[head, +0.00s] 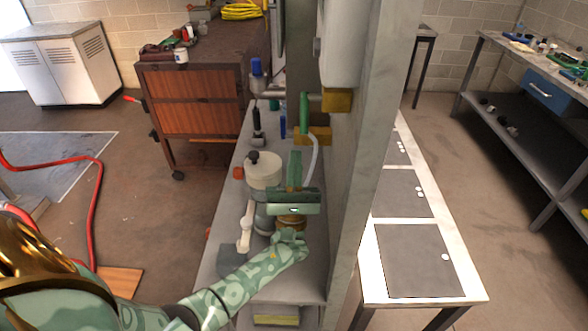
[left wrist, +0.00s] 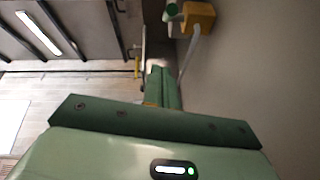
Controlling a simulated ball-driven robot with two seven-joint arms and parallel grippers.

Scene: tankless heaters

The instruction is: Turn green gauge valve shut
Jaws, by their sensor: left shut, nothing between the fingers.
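A green valve handle (head: 304,112) stands upright beside a yellow fitting (head: 318,134) on the grey panel, with a pale hose curving down from there. In the left wrist view, a green part (left wrist: 170,11) and the yellow fitting (left wrist: 198,17) show at the top. My left gripper (head: 294,156) is green, shut and empty, its fingers pointing up, below and slightly left of the handle in the head view and apart from it. The shut fingers also show in the left wrist view (left wrist: 162,76). I see no gauge dial clearly. My right gripper is out of view.
A white round-topped canister (head: 263,168) stands on the narrow grey bench, just left of my gripper. The upright panel (head: 352,160) closes off the right side. A blue-handled valve (head: 256,67) is farther back. A wooden cabinet (head: 195,100) stands behind left.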

